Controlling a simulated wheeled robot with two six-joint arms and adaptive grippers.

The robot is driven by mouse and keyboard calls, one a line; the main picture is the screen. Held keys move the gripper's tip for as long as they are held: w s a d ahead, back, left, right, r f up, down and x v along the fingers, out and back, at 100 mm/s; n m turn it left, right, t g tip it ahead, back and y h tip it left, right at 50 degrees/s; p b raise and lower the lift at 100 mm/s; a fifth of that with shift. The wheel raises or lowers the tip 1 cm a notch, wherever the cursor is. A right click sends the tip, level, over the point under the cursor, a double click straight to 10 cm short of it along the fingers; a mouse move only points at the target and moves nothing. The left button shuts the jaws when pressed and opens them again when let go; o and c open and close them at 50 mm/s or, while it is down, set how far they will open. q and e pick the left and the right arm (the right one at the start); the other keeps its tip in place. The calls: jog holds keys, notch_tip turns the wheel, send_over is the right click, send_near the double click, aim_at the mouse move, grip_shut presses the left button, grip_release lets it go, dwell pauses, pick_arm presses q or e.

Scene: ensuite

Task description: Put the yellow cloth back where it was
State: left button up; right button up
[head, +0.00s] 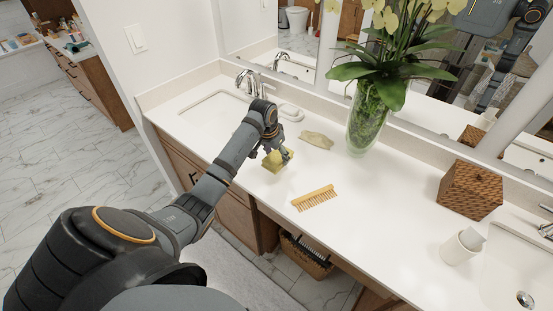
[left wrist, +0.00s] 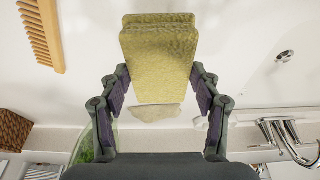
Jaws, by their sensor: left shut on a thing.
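My right gripper is not in view.
A pale beige item (head: 316,139) lies behind the cloth. A glass flower vase (head: 370,120), woven box (head: 470,190) and white cup (head: 461,248) stand farther right. The left sink (head: 213,113) and faucet (head: 247,82) are behind my arm.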

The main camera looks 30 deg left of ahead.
aim_at(276, 159)
pick_arm(q)
jog(key=shift+w+a+f, duration=0.25)
jog(key=shift+w+f, duration=0.2)
jog(key=shift+f, duration=0.15)
jog(key=shift+w+a+f, duration=0.15)
jog(key=shift+w+f, duration=0.05)
jog(key=shift+f, duration=0.15)
jog(key=shift+w+a+f, duration=0.1)
jog(key=shift+f, duration=0.05)
notch_tip(276, 159, down, 2)
jog(key=shift+f+p, duration=0.2)
jog(key=shift+p, duration=0.6)
jog(key=shift+f, duration=0.4)
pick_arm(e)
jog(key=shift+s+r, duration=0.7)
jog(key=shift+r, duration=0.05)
pick_arm(q)
jog(key=shift+f, duration=0.15)
jog(key=o, duration=1.1)
